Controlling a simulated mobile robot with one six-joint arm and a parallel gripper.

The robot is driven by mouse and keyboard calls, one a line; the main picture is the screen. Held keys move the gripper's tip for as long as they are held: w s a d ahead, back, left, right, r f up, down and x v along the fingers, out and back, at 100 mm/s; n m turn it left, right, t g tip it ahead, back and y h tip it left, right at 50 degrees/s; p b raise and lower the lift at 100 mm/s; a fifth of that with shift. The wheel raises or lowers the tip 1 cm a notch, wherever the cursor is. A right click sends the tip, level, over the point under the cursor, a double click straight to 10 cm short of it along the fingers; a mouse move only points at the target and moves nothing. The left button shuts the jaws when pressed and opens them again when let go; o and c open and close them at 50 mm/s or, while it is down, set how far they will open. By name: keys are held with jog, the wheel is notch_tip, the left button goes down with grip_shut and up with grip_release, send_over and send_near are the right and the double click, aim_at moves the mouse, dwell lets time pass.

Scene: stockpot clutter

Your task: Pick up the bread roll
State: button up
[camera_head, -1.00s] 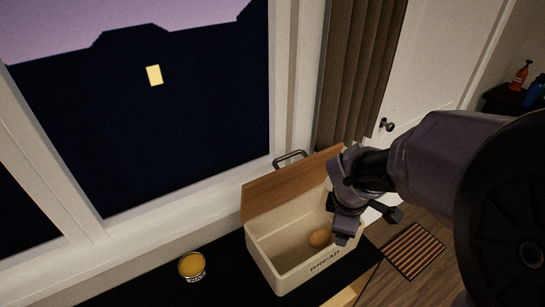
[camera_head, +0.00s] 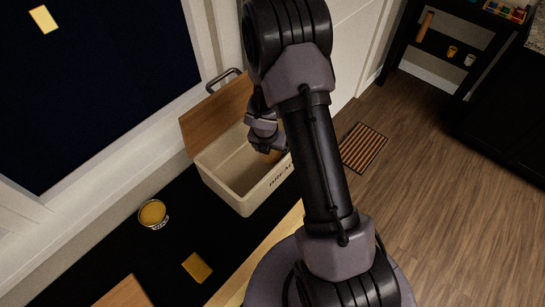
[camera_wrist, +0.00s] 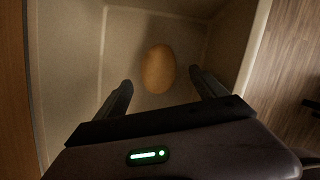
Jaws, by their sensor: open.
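The bread roll (camera_wrist: 158,69) is a brown oval lying on the floor of the cream bread box. The bread box (camera_head: 238,195) has the lettering "BREAD" on its front and its wooden lid (camera_head: 215,115) stands open. My gripper (camera_wrist: 160,92) is open above the roll, its two fingers apart to either side and just short of the roll in the wrist view. In the head view my gripper (camera_head: 264,148) reaches into the right part of the box, and my arm hides part of the box. Only a sliver of the roll (camera_head: 273,156) shows there.
A tin with yellow contents (camera_head: 153,213) and a yellow block (camera_head: 197,267) sit on the black counter (camera_head: 170,250) in front of the box. A wooden board (camera_head: 124,293) lies at the near edge. The box walls and raised lid stand close around my gripper.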

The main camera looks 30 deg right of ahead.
aim_at(272, 152)
jog(key=b+x, duration=0.1)
jog(key=x, duration=0.3)
jog(key=shift+w+d+f+b, duration=0.15)
jog(key=shift+w+f+b, duration=0.1)
jog(key=shift+b, duration=0.15)
jog(key=shift+s+r, duration=0.1)
jog(key=shift+r, duration=0.1)
jog(key=c, duration=1.4)
